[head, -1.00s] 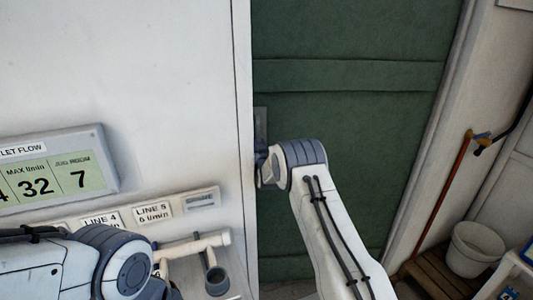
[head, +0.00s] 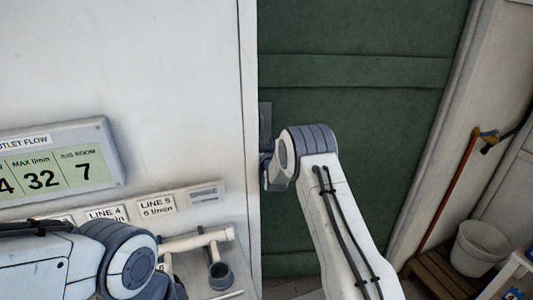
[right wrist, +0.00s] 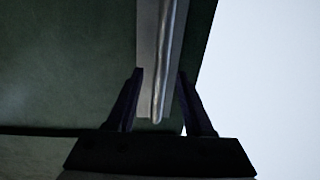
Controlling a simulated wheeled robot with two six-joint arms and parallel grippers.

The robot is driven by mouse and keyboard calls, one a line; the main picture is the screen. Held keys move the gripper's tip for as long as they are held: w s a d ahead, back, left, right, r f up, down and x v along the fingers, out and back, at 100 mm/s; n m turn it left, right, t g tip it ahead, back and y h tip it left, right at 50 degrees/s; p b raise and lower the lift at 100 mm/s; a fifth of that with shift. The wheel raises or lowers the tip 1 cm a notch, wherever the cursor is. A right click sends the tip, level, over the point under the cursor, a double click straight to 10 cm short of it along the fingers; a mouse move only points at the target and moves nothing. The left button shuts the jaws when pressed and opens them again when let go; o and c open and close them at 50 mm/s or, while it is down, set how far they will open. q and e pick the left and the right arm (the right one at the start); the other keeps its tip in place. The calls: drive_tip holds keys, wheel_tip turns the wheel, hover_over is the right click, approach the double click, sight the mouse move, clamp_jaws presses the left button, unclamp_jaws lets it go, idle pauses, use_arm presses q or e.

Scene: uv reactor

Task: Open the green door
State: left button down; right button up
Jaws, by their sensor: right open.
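The green door (head: 350,120) stands upright right of the white wall panel and looks shut. Near its left edge is a grey metal plate (head: 265,117), partly hidden by my right wrist. In the right wrist view a vertical metal bar handle (right wrist: 168,70) runs along this plate. My right gripper (right wrist: 162,80) is open, with one finger on each side of the bar's lower end; I cannot tell whether they touch it. In the head view the right gripper (head: 267,165) is mostly hidden behind its wrist. My left arm shows at lower left, its gripper out of sight.
A flow display (head: 60,165) and labelled line fittings (head: 200,240) are on the white panel at left. A white bucket (head: 478,248) on a wooden pallet (head: 440,275) and a long-handled tool (head: 450,190) stand right of the door.

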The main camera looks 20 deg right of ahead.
drive_tip(key=s+a+b, duration=0.1)
drive_tip(key=s, duration=0.6)
drive_tip(key=shift+s+a, duration=0.15)
